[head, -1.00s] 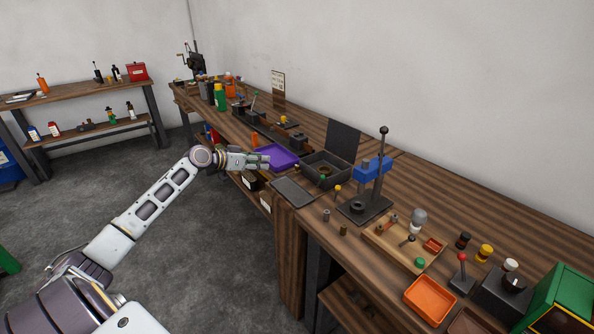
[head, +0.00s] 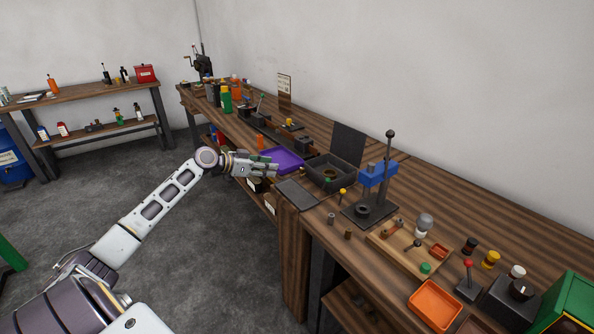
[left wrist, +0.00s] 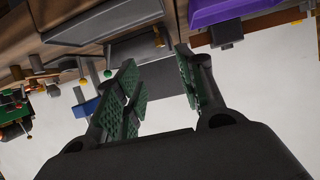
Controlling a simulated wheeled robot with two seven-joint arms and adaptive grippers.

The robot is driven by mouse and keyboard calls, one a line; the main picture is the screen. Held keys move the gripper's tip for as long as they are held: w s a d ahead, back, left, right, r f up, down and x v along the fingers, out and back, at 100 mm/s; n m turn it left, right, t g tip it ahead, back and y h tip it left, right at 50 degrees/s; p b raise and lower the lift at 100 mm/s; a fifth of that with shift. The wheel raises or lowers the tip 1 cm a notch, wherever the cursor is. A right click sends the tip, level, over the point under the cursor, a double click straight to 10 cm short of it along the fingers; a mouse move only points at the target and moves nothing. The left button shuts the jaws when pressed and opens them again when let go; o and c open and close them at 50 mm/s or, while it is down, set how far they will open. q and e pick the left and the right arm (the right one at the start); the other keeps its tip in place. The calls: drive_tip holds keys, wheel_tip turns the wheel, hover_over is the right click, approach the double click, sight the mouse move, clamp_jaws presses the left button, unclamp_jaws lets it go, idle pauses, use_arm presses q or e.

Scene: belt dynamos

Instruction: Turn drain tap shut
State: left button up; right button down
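An open dark box (head: 347,181), its lid raised at the back, stands on the bench. It also shows in the left wrist view (left wrist: 125,50). A small yellowish fitting (left wrist: 157,38) shows at its side there; it may be the drain tap, but its handle position cannot be made out. My left gripper (head: 277,170) is just left of the box, in front of the purple tray. In the left wrist view my left gripper (left wrist: 160,62) has its green-padded fingers apart with nothing between them. My right gripper is not in view.
The purple tray (head: 287,159) lies beside the box. A flat grey plate (head: 297,193) lies in front of it.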

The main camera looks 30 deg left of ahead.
sight(302, 170)
use_arm(q)
drive_tip(key=shift+w, duration=0.1)
drive_tip(key=shift+x, duration=3.95)
drive_tip(key=shift+p+x, duration=0.35)
drive_tip(key=shift+x, duration=2.25)
drive_tip(key=shift+w+d, duration=0.1)
drive_tip(key=shift+w, duration=0.1)
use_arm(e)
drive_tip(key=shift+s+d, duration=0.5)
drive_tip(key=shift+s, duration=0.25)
use_arm(q)
drive_tip(key=shift+c, duration=0.5)
